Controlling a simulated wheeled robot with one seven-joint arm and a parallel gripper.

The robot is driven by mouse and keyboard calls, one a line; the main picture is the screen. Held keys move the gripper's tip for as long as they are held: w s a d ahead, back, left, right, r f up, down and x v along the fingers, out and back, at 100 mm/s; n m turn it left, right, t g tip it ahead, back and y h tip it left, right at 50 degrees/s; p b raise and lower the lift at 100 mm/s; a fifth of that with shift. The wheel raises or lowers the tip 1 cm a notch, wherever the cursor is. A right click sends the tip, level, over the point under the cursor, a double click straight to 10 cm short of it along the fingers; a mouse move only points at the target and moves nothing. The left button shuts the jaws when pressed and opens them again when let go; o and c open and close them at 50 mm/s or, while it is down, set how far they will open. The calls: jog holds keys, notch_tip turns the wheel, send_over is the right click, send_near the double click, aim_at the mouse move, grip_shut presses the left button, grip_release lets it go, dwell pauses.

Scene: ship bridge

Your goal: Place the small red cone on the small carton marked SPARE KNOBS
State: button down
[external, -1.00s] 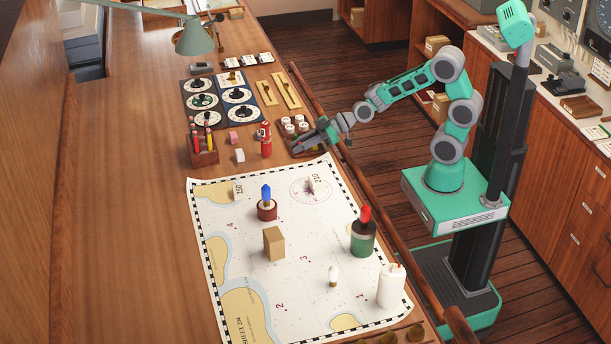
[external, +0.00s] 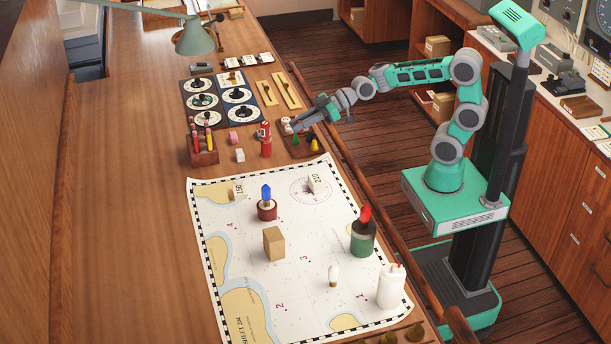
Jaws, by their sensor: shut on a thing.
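My gripper (external: 298,125) is above the far-right edge of the chart table, over the back of a small wooden cone tray (external: 301,151). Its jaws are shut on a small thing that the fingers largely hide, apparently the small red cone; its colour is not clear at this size. A green cone (external: 296,138) and a yellow cone (external: 315,146) stand in the tray. A small tan carton (external: 274,243) stands on the chart. No marking can be read on it from this side, so I cannot tell whether it is the SPARE KNOBS carton.
On the chart (external: 310,275) stand a blue-topped lamp (external: 266,205), a green lamp with red top (external: 363,236), a white candle-like cylinder (external: 391,287) and a small bulb (external: 334,276). A red cylinder (external: 265,142) and pencil holder (external: 204,151) are left of the tray. The table's left side is clear.

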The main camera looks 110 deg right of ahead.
jog(key=w+a+n+g+y+p, duration=0.1)
jog(key=w+a+n+y, duration=0.1)
jog(key=a, duration=0.7)
jog(key=w+a+n+y+p, duration=0.1)
jog(key=w+a+n+y, duration=0.15)
jog(key=a, duration=0.65)
jog(key=a+r+n+g+y, duration=0.2)
jog(key=a+r, duration=0.1)
jog(key=a, duration=0.6)
jog(key=a+r+n+g+y, duration=0.1)
jog(key=a+r+n+y, duration=0.15)
jog(key=a, duration=0.75)
notch_tip(320, 180, up, 5)
jog(key=w, duration=0.2)
jog(key=p, duration=0.6)
send_over(273, 234)
jog(key=shift+m, duration=0.3)
jog(key=f, duration=0.9)
jog(key=shift+s+d+f, duration=0.1)
jog(key=shift+s+f, duration=0.2)
jog(key=shift+w+f, duration=0.2)
jog(key=shift+f, duration=0.1)
notch_tip(273, 234, down, 3)
jog(key=shift+w+f+p, duration=0.1)
jog(key=shift+f+p, duration=0.05)
jog(key=shift+p, duration=0.45)
jog(key=shift+f+b, duration=0.15)
jog(key=shift+b, duration=0.15)
jog(key=c, duration=1.3)
grip_release()
